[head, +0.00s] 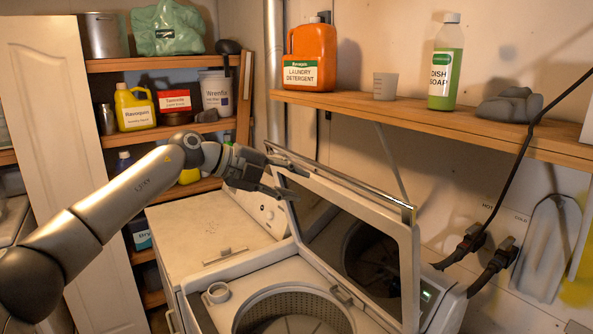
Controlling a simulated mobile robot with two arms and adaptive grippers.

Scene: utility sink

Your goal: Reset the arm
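My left arm comes in from the left, reaching over a white machine top. My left gripper (296,180) is at the upper left corner of the raised washer lid (411,265). Its dark fingers are spread apart, one above the other, and nothing is clearly held between them. I cannot tell whether a finger touches the lid. The lid has a dark glass panel and stands tilted open above the washer (218,317), whose drum opening shows. My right gripper is not in view.
A wooden wall shelf (350,105) holds orange laundry detergent (312,55), a grey cup (385,87), green dish soap (446,65) and grey cloth (508,105). Shelves with containers stand behind my arm. Hoses and taps (480,250) are right of the lid.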

